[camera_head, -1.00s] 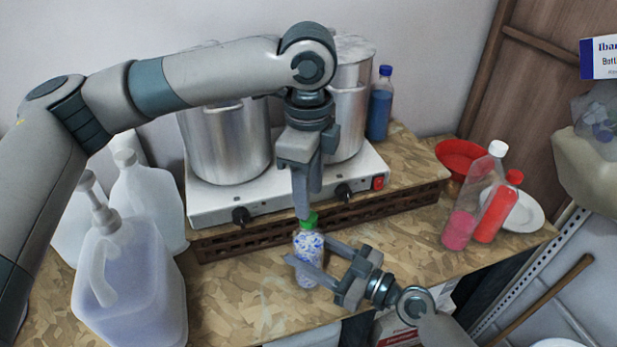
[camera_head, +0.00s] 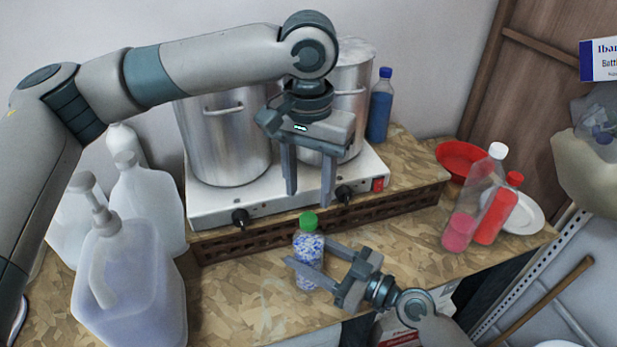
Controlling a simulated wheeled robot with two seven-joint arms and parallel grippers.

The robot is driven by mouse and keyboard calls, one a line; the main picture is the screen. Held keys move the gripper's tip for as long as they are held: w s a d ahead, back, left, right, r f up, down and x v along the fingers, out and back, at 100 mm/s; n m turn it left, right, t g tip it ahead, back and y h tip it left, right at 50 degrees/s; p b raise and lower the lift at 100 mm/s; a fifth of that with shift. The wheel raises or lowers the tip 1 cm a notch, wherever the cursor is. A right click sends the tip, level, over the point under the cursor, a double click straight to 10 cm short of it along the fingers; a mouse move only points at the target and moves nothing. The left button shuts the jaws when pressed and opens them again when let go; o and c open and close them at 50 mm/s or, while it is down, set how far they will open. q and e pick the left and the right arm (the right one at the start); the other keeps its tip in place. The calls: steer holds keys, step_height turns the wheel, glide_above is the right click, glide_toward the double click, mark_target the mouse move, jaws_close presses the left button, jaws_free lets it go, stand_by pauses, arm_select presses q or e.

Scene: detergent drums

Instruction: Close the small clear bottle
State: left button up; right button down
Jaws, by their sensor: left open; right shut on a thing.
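The small clear bottle (camera_head: 309,254) stands upright on the wooden counter, in front of the hot plate. It holds blue and white bits, and a green cap (camera_head: 308,221) sits on its top. My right gripper (camera_head: 308,258) is shut on the bottle's body from the right, with one finger in front of it. My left gripper (camera_head: 308,200) is above the cap, pointing down. Its two fingers are spread apart with nothing between them, and the cap is clear of them. How tightly the cap sits cannot be told.
Two large pots stand on the white hot plate (camera_head: 215,206) behind the bottle. White jugs and a pump bottle (camera_head: 130,280) are at the left. A blue bottle (camera_head: 380,105) stands behind. Pink and red bottles (camera_head: 490,215) and a plate are at the right.

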mark_target(308, 218)
arm_select(q)
steer(key=n, duration=0.7)
steer(key=shift+r, duration=0.4)
steer(key=n, duration=0.6)
steer(key=shift+r, duration=0.3)
steer(key=shift+f, duration=0.1)
steer(key=shift+f, duration=3.95)
jaws_close()
